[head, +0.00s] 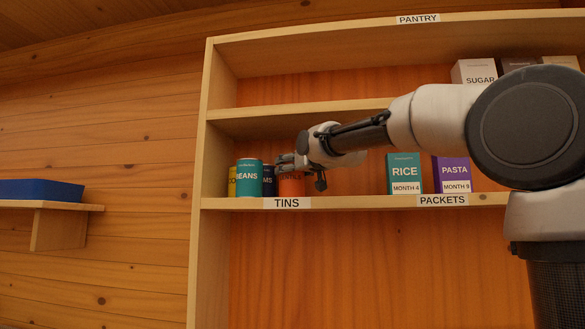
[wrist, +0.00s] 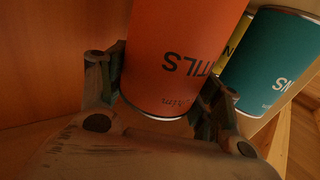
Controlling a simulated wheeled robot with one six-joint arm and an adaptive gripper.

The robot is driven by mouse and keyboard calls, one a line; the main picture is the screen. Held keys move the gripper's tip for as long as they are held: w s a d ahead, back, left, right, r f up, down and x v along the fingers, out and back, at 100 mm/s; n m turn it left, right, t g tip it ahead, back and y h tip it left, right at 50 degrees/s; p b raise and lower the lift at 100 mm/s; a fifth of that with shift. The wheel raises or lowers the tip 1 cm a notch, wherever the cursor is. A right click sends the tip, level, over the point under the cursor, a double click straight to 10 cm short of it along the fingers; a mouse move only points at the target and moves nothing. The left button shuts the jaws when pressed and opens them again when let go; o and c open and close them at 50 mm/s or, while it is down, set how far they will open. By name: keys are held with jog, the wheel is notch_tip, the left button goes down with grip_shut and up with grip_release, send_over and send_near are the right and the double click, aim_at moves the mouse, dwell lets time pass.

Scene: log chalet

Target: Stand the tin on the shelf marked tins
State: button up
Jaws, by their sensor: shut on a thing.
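An orange tin, its label partly readable as "TILS" and upside down in the wrist view (wrist: 175,40), is between the fingers of my gripper (wrist: 162,90), which is shut on it. In the head view the orange tin (head: 291,187) is upright just above the "TINS" label (head: 287,203), partly hidden by my gripper (head: 293,165). Its base is level with the shelf board (head: 350,202); I cannot tell whether it touches. A teal "BEANS" tin (head: 249,178), a yellow tin (head: 232,182) and a dark tin (head: 268,182) stand to its left.
Teal rice (head: 404,173) and purple pasta (head: 452,173) packets stand right on the same shelf, above "PACKETS" (head: 442,200). A sugar box (head: 474,73) is on the shelf above. That upper board (head: 300,112) runs over my gripper. A blue tray (head: 40,190) lies far left.

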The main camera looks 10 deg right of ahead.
jog(key=o, duration=1.4)
jog(key=shift+c, duration=0.2)
jog(key=shift+s+r, duration=0.15)
jog(key=shift+s, duration=0.05)
jog(key=v, duration=1.1)
jog(key=shift+s+d, duration=0.15)
jog(key=shift+s, duration=0.15)
jog(key=shift+s, duration=0.1)
